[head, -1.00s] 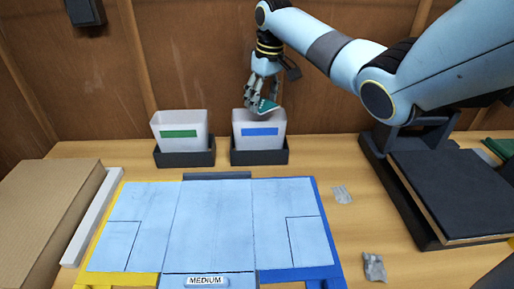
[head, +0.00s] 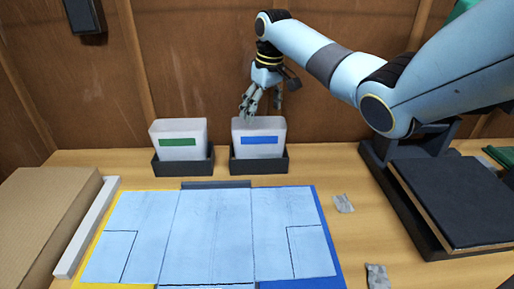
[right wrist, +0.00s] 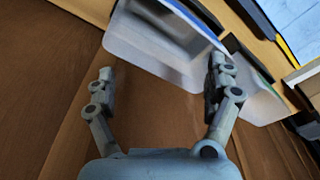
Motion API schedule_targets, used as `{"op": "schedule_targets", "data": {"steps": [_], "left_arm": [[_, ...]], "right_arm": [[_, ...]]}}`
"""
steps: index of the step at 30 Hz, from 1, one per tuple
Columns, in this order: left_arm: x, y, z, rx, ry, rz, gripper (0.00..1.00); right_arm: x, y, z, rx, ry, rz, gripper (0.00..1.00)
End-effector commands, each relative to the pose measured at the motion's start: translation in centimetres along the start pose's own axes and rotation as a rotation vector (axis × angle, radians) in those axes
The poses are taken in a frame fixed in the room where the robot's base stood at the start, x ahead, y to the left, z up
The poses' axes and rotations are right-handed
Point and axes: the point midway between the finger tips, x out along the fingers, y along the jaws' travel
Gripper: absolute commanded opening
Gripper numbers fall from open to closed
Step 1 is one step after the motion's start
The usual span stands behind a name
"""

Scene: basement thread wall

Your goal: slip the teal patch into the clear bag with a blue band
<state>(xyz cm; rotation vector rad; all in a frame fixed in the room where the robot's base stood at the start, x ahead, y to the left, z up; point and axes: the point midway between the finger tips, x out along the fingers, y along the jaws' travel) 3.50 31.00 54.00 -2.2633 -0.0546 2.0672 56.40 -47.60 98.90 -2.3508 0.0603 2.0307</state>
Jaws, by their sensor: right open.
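The clear bag with a blue band (head: 260,151) stands upright and open-topped in a dark holder (head: 259,167) at the back of the table. It also shows in the right wrist view (right wrist: 150,38). My right gripper (head: 260,111) is open just above the bag's mouth, its fingers spread. In the right wrist view my right gripper (right wrist: 162,70) has nothing visible between its fingers. My left gripper is not in view.
A similar bag with a green band (head: 180,153) stands to the left. A light blue board (head: 210,235) fills the middle front. Two small grey scraps (head: 343,203) lie right of it. A cardboard box (head: 40,215) is at left, a black-topped block (head: 455,200) at right.

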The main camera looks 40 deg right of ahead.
Motion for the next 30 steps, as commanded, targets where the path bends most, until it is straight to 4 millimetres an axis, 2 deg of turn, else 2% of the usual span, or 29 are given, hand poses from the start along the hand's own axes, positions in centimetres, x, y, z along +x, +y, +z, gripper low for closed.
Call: {"op": "schedule_targets", "data": {"steps": [12, 15, 21, 30], "left_arm": [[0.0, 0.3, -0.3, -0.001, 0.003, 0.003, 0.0], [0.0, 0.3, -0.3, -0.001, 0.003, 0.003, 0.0], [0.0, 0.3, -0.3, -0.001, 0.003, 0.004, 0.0], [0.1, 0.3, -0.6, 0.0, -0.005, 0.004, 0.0]], "right_arm": [[-8.6, 0.1, -0.2, -0.001, 0.004, 0.002, 0.87], [-10.1, 0.1, -0.2, 0.0, 0.002, 0.002, 0.87], [-11.4, 0.0, -0.2, 0.0, 0.0, 0.0, 0.87], [-11.5, 0.0, -0.2, 0.0, 0.0, 0.0, 0.87]]}}
